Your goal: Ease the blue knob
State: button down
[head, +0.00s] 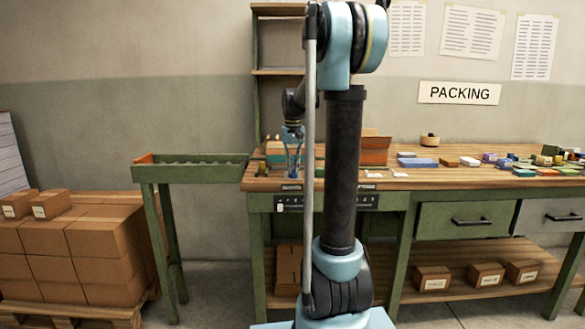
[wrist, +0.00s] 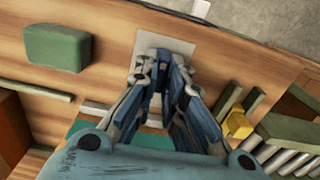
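I cannot make out the blue knob for certain in either view. My gripper (head: 293,172) points down over the left end of the packing bench (head: 262,185) in the head view. In the wrist view the blue-grey fingers of my gripper (wrist: 165,65) converge in front of a pale plate (wrist: 178,45) on the wood. The tips look close together, but whether a gap or a small thing lies between them is hidden. A black panel (head: 358,202) with a white slider is on the bench front, below my gripper.
A green block (wrist: 57,47) lies left of the fingers, and a yellow piece (wrist: 238,124) is at their right. A green side rack (head: 195,172) adjoins the bench's left end. Coloured boxes (head: 418,162) lie farther right. Cartons (head: 95,240) are stacked at far left.

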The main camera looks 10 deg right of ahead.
dwell(0.4)
jog(key=n, duration=0.3)
jog(key=shift+n, duration=0.4)
jog(key=n, duration=0.4)
jog(key=shift+n, duration=0.3)
jog(key=n, duration=0.4)
jog(key=shift+w+n, duration=0.1)
jog(key=shift+n, duration=2.4)
jog(key=c, duration=1.7)
grip_release()
